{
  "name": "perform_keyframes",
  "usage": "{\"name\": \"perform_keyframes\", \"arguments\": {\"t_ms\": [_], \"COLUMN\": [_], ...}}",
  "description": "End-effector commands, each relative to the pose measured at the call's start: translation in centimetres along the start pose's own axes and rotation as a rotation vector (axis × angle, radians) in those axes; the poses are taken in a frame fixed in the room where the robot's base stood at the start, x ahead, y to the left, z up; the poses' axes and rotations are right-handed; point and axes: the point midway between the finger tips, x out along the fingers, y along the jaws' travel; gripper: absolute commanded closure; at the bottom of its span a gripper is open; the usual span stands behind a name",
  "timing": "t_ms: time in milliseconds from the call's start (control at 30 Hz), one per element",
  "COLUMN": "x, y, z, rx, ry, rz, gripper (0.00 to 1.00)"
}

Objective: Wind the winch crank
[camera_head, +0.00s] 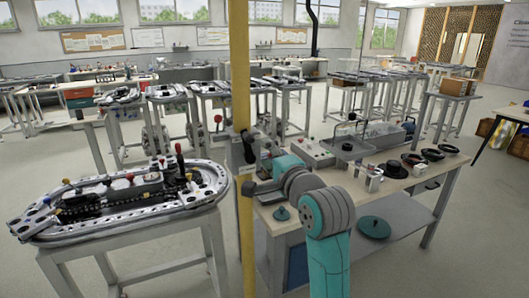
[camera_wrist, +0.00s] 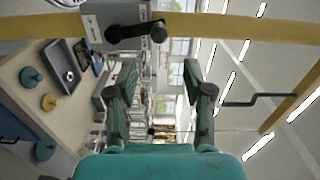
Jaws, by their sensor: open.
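The winch crank (camera_head: 248,147) is a short black arm on the yellow post (camera_head: 240,80) in the head view, just above a pale label. In the wrist view the crank (camera_wrist: 137,32) lies across the post at the top, with a rounded black knob at its right end. My gripper (camera_wrist: 160,80) is open, with its two teal and dark fingers apart and nothing between them. The crank is beyond the fingertips toward the top of the wrist view, not between them. In the head view my gripper (camera_head: 260,187) is small, beside the post and below the crank.
A workbench (camera_head: 385,190) with a control box (camera_head: 308,152), trays and round parts stands right of the post. A ring track (camera_head: 120,200) on a stand is at left. In the wrist view, a bent dark bar (camera_wrist: 250,100) meets another yellow beam (camera_wrist: 290,103) at right.

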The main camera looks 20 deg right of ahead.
Motion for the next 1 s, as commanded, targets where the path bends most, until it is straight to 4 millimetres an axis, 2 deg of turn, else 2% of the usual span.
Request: {"name": "perform_keyframes", "arguments": {"t_ms": [167, 700, 833, 1000], "x": [0.3, 1.8, 2.1, 2.4], "y": [0.0, -0.1, -0.1, 0.0], "z": [0.0, 0.1, 0.2, 0.2], "rx": [-0.174, -1.228, -1.376, -1.451], "ry": [-0.001, -0.003, -0.004, -0.005], "rz": [0.000, 0.000, 0.000, 0.000], "gripper": [0.49, 0.49, 0.49, 0.49]}}
